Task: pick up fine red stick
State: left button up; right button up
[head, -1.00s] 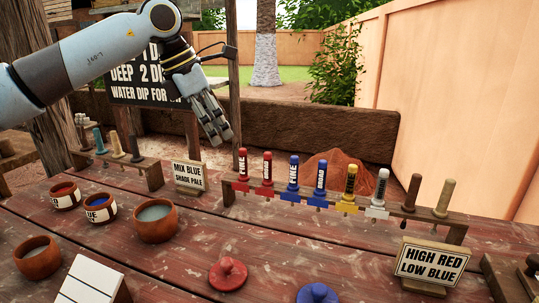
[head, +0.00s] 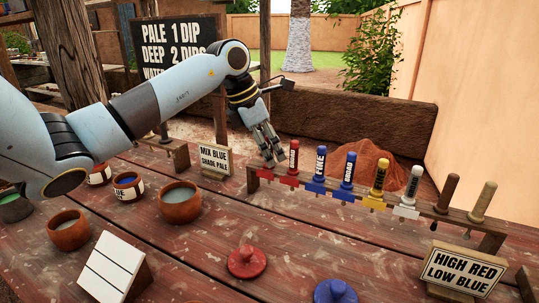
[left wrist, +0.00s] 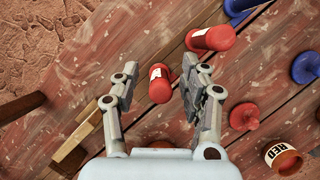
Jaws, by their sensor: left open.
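The fine red stick (left wrist: 159,85) shows end-on in the left wrist view, between the two fingers of my open left gripper (left wrist: 158,76), with a gap on each side. In the head view my left gripper (head: 268,156) points down at the left end of the stick rack (head: 335,196) and hides most of that stick. The broad red stick (head: 293,155) stands just right of the fingers and also shows in the left wrist view (left wrist: 212,38). My right gripper is not in view.
Blue (head: 320,162), yellow (head: 379,180) and white sticks (head: 412,184) fill the rack to the right. A red lid (head: 247,262), a blue lid (head: 335,291) and bowls (head: 180,204) stand in front.

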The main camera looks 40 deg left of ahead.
pick_arm(q)
jog(key=shift+c, duration=0.4)
grip_shut()
notch_tip(320, 180, up, 10)
dwell(0.4)
dwell(0.4)
jog(key=shift+a, duration=0.1)
